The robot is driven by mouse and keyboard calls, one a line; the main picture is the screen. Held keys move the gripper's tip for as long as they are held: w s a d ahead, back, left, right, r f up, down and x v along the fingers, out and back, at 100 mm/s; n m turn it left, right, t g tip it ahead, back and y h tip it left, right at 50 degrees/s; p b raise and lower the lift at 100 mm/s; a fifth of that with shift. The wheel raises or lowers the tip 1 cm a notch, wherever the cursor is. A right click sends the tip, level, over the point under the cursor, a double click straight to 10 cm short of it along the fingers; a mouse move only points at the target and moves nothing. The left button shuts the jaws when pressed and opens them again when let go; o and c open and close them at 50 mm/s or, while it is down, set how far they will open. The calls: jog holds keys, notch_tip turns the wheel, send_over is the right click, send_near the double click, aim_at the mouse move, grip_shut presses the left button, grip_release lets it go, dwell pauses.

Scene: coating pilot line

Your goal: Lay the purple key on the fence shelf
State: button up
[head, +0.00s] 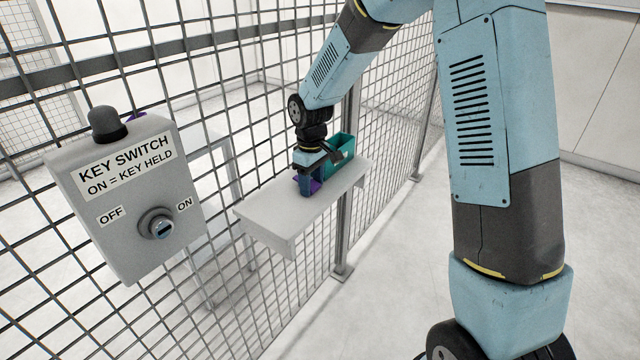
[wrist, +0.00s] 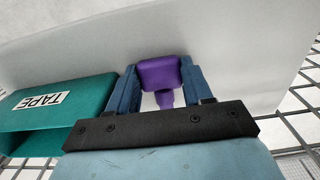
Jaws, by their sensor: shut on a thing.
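The purple key (wrist: 160,73) is between the two blue fingers of my gripper (wrist: 160,78) in the wrist view, with its shaft pointing back toward the palm. My gripper is shut on it. In the head view my gripper (head: 308,187) is down at the white fence shelf (head: 270,212), and a bit of the purple key (head: 316,184) shows beside the fingers. The shelf (wrist: 235,60) lies behind the key in the wrist view. I cannot tell whether the key touches the shelf.
A teal box (head: 342,152) stands on the shelf beside my gripper; its TAPE label (wrist: 42,101) shows in the wrist view. A grey key switch box (head: 128,200) with a dark lamp (head: 106,124) hangs on the mesh fence (head: 240,110). The shelf's near left part is clear.

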jog(key=shift+w+a, duration=0.3)
jog(key=shift+a, duration=0.2)
jog(key=o, duration=1.1)
jog(key=shift+w+r, duration=0.1)
notch_tip(320, 180, up, 14)
jog(key=shift+f, duration=0.25)
jog(key=shift+d, duration=0.1)
